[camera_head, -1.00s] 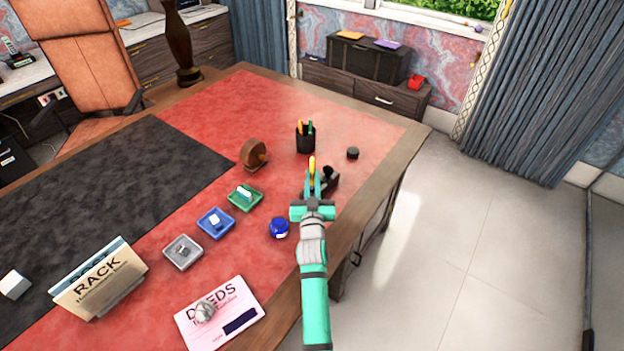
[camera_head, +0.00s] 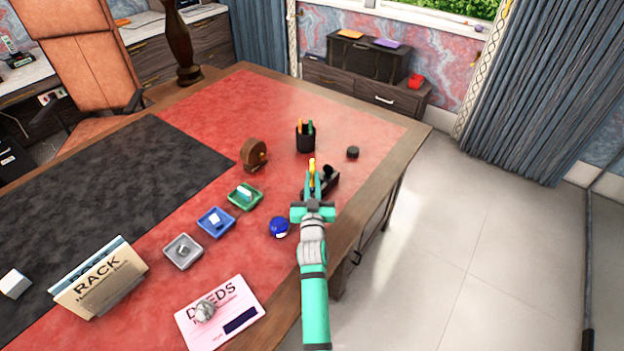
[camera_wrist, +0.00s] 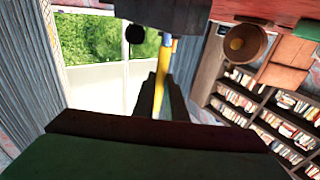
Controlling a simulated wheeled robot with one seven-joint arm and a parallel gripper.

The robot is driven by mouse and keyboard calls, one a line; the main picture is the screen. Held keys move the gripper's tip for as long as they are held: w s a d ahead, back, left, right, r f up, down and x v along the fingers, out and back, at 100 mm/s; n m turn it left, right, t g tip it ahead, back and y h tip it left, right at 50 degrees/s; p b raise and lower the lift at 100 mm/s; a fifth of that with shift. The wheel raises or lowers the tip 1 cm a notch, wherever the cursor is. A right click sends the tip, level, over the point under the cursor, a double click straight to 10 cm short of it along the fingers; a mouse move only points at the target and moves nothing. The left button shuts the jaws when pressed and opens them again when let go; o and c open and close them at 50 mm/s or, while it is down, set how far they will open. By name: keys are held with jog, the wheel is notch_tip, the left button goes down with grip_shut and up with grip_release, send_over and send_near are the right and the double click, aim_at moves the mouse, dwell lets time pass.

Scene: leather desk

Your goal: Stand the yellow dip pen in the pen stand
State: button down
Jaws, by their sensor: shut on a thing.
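The yellow dip pen (camera_head: 312,165) is held in my gripper (camera_head: 313,186), which is shut on it at the right side of the desk. In the wrist view the pen (camera_wrist: 163,60) runs from between the fingers (camera_wrist: 160,95) up to a dark block at the top edge. That block (camera_wrist: 172,14) seems to be the dark pen stand.
A black pen cup (camera_head: 305,142) stands behind the gripper, with a small black disc (camera_head: 352,152) to its right. The desk's right edge (camera_head: 375,205) is close.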

jog(key=shift+f, duration=0.3)
jog(key=c, duration=1.7)
grip_release()
jog(key=shift+f, duration=0.1)
jog(key=shift+s, duration=0.1)
